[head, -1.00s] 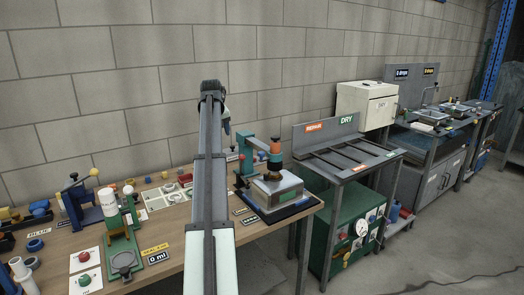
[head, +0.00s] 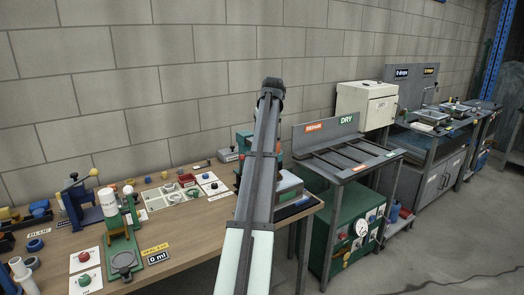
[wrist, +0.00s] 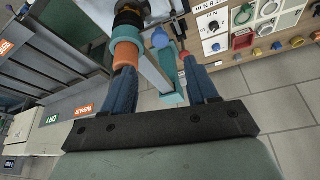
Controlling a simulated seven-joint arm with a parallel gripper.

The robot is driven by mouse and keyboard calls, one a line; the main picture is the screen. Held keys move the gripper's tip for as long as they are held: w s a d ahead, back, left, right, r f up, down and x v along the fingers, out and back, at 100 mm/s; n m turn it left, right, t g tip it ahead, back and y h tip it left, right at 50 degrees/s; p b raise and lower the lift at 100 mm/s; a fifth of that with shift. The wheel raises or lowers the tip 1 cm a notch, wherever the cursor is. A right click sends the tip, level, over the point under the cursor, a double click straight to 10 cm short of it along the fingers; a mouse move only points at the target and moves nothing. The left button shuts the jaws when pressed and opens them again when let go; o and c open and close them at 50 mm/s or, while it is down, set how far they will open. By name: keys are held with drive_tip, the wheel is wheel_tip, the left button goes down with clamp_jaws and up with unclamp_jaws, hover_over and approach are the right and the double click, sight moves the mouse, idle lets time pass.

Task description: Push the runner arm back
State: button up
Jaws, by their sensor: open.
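The machine with the runner arm stands at the right end of the workbench. In the head view my own arm hides most of it; a teal part (head: 243,141) shows to the left of my arm, and its pale box-shaped base (head: 289,186) shows to the right. In the wrist view, the runner arm (wrist: 152,68) appears as a grey and teal bar, with an orange cylinder (wrist: 125,54) and a black part beside it. My gripper (wrist: 157,66) is open, its two blue fingers on either side of the bar. The left finger overlaps the orange cylinder; I cannot tell whether they touch.
A green stand with a white cylinder (head: 107,201) is further left. A grey rack table marked DRY (head: 347,120) stands close on the right.

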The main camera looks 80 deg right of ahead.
drive_tip(key=x, duration=1)
drive_tip(key=shift+d, duration=0.1)
drive_tip(key=shift+c, duration=0.2)
clamp_jaws()
